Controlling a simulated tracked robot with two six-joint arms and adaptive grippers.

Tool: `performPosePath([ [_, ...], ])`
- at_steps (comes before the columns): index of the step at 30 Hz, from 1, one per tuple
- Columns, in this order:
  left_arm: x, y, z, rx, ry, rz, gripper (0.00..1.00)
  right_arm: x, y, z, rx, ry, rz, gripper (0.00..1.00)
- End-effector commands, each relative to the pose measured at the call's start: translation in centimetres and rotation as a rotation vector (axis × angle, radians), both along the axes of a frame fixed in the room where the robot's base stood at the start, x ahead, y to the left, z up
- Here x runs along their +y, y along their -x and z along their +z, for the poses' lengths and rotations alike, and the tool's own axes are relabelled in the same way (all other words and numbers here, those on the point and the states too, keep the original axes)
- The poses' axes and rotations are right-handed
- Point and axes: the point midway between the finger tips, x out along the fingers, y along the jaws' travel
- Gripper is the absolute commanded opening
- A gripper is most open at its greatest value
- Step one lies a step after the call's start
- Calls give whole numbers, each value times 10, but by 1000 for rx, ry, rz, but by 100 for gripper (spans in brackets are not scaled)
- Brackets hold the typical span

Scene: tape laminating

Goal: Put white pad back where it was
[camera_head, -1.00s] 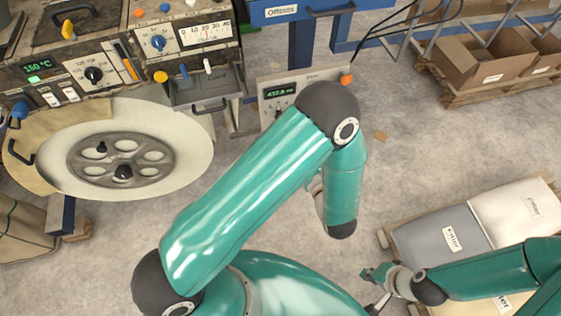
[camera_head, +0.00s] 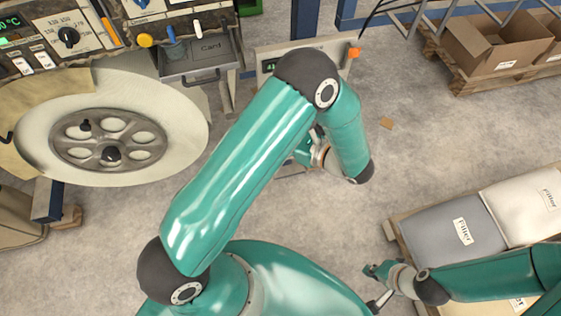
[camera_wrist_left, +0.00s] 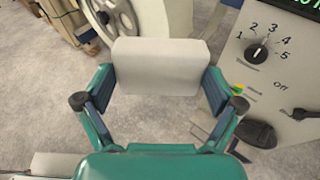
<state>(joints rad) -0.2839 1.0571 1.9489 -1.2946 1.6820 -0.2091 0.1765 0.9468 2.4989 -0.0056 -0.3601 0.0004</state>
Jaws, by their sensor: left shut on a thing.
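The white pad (camera_wrist_left: 160,66), a pale block with rounded edges, is between the fingers of my left gripper (camera_wrist_left: 158,92) in the left wrist view. The gripper is shut on it and holds it up over the floor. In the head view my left gripper (camera_head: 318,156) is mostly hidden behind its own arm, and I cannot make out the pad there. My right gripper (camera_head: 374,284) is at the lower right of the head view, beside the filler bags; its finger opening is too small to judge.
A machine with a large pale roll (camera_head: 175,140) stands at the left, with an open drawer (camera_head: 200,62) above. A control box (camera_wrist_left: 268,75) with a dial is close on the right in the wrist view. Filler bags (camera_head: 450,235) lie on a pallet at right.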

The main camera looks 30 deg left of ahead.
Motion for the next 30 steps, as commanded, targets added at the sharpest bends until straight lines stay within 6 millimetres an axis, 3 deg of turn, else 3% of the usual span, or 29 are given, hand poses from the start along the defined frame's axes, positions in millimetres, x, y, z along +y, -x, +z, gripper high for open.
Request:
performPosePath([
  [1, 2, 3, -40, -8, 35, 114, 65, 0, 0, -38, 0, 0, 0, 0],
  [5, -6, 6, -88, -32, 132, 401, 65, 0, 0, -82, 0, 0, 0, 0],
  [9, -23, -7, -125, -90, 239, 705, 65, 0, 0, -125, 0, 0, 0, 0],
  [20, -43, -47, -150, -278, 401, 1208, 65, 0, 0, -179, -1, 0, 0, 0],
  [30, -51, -81, -169, -584, 510, 1650, 65, 0, 0, -219, 0, 0, 0, 0],
])
